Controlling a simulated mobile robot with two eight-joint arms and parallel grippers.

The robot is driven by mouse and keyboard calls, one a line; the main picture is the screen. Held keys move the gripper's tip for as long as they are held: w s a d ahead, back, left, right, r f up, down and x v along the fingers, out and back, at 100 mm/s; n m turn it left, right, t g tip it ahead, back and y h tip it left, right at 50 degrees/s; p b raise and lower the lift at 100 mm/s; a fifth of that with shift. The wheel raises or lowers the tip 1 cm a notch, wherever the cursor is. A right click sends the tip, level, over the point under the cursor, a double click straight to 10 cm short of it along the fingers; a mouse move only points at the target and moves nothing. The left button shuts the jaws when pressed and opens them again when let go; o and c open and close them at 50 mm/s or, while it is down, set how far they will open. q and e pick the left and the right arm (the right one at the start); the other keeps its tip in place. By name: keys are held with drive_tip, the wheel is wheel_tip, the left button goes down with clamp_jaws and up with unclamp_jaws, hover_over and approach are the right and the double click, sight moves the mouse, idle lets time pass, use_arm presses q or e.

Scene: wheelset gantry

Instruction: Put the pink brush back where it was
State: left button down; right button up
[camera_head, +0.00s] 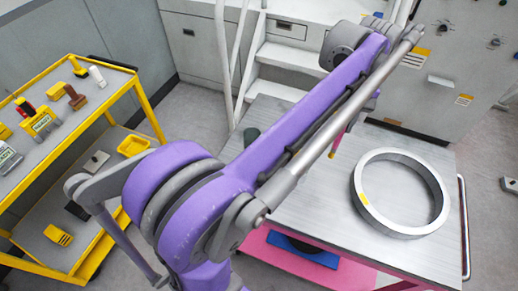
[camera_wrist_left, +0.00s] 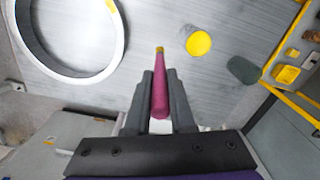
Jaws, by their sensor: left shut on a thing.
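The pink brush (camera_wrist_left: 159,98) is between the two dark fingers of my left gripper (camera_wrist_left: 158,95) in the left wrist view. The fingers are shut on its pink body, and its yellowish tip points away from the gripper over the grey metal table top (camera_wrist_left: 150,25). In the head view a small part of the pink brush (camera_head: 337,142) shows below my purple arm, which hides most of the gripper. I cannot tell how high the tip is above the table. My right gripper is not in view.
A large metal ring (camera_head: 361,172) lies on the table's right side. A yellow-topped cylinder (camera_wrist_left: 197,41) and a dark green cylinder (camera_wrist_left: 242,69) stand near the brush. A yellow cart (camera_head: 150,112) with tools and brushes is at the left. White steps (camera_head: 275,55) rise behind.

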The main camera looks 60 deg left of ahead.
use_arm(q)
drive_tip(key=s+a+n+b, duration=0.1)
drive_tip(key=s+a+n, duration=0.2)
drive_tip(key=s+a, duration=0.6)
drive_tip(key=s+a+n+b, duration=0.15)
drive_tip(key=s+a, duration=0.35)
drive_tip(key=a, duration=0.8)
wheel_tip(320, 180, down, 10)
drive_tip(key=shift+w+d, duration=0.2)
drive_tip(key=shift+d, duration=0.05)
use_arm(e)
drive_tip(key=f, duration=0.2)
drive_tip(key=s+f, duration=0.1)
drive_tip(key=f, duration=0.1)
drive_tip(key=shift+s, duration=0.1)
use_arm(q)
drive_tip(key=shift+n, duration=0.25)
drive_tip(key=shift+f, duration=0.1)
drive_tip(key=c, duration=0.8)
unclamp_jaws()
drive_tip(key=shift+o, duration=0.2)
